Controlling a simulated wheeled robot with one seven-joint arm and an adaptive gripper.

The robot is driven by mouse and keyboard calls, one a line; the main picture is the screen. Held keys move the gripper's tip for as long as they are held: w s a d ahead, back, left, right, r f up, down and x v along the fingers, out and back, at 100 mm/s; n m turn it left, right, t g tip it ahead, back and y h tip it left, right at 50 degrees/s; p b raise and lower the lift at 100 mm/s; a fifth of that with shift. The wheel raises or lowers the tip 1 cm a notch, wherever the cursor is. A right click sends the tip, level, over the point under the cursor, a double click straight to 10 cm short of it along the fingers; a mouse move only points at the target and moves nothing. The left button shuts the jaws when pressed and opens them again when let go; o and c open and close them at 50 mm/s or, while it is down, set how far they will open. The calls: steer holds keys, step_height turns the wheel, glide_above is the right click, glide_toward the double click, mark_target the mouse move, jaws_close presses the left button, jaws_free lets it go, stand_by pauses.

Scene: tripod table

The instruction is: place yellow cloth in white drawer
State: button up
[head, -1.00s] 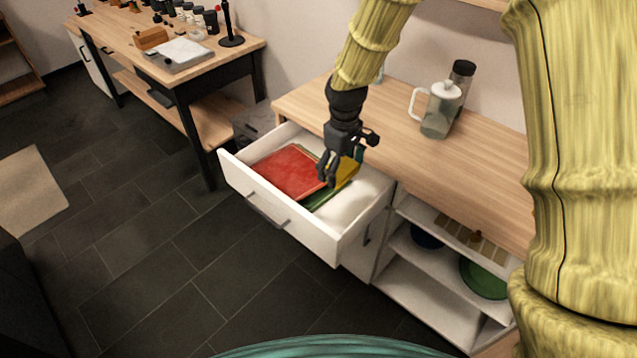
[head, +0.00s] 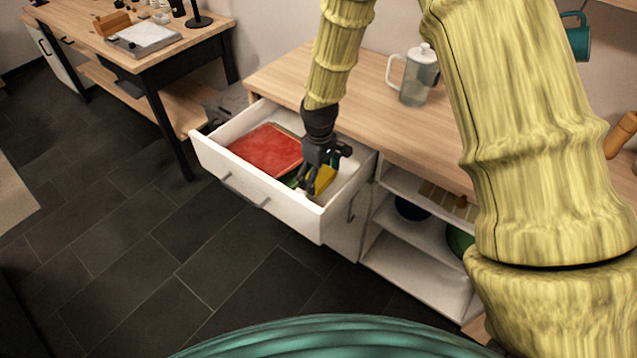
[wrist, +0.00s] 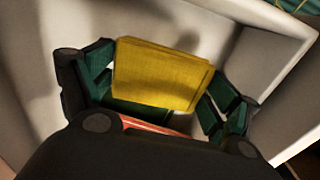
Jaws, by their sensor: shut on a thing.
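The white drawer (head: 240,187) is pulled open from the wooden-topped cabinet. My gripper (head: 311,188) is down inside it, toward its right end, shut on the yellow cloth (head: 326,178). In the wrist view the yellow cloth (wrist: 160,75) is a folded square between my gripper's two fingers (wrist: 165,92). The drawer's pale floor and walls (wrist: 215,25) surround it. I cannot tell whether the cloth touches the drawer floor. My gripper hides part of the cloth in the head view.
A red cloth (head: 268,149) lies in the drawer's left part, with a green cloth (head: 292,178) partly showing beside it. A glass jug (head: 416,76) stands on the countertop (head: 375,105). Open shelves (head: 415,255) are to the right. Dark floor is clear in front.

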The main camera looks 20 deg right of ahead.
mark_target(319, 185)
steer(key=shift+f, duration=2.05)
steer(key=shift+f, duration=0.2)
steer(key=o, duration=0.7)
steer(key=shift+r, duration=0.1)
step_height(319, 185, up, 12)
steer(key=shift+r+b, duration=0.1)
steer(key=shift+b, duration=0.25)
